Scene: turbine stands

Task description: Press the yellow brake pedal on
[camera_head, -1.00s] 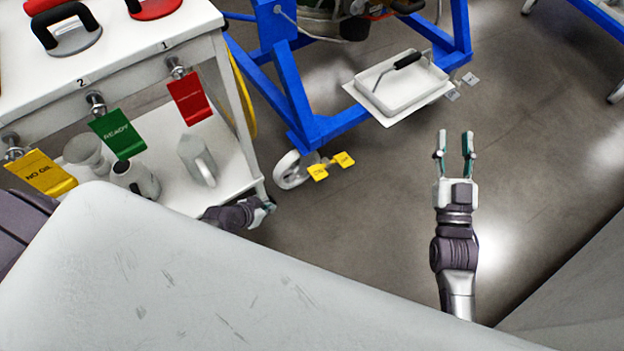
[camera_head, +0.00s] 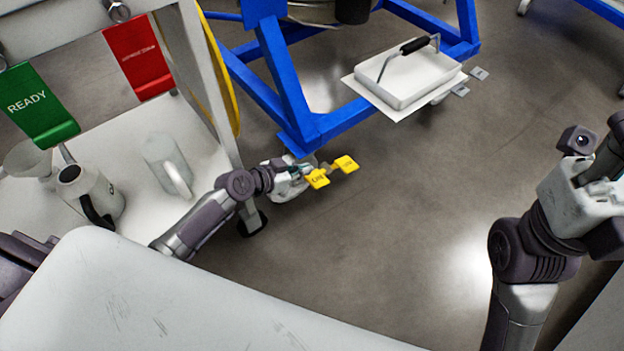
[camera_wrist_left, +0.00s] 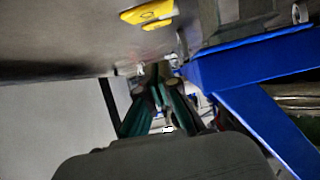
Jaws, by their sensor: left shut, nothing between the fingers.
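The yellow brake pedal has two plates, a near one (camera_head: 318,179) and a far one (camera_head: 345,164), low at the corner of the blue stand (camera_head: 318,128). Their lettering is too small to read. Yellow plate also shows at the top of the left wrist view (camera_wrist_left: 148,13). My left gripper (camera_head: 300,172) is just left of the near plate and hides the caster there; contact cannot be told. Its fingers (camera_wrist_left: 157,98) look closed together and empty in the wrist view. My right arm is at the right edge; its fingers cannot be made out.
A white cart (camera_head: 220,110) stands at left with a green tag (camera_head: 38,105), a red tag (camera_head: 139,56) and jugs on its shelf. A white tray (camera_head: 415,78) lies by the stand. The floor right of the pedal is clear.

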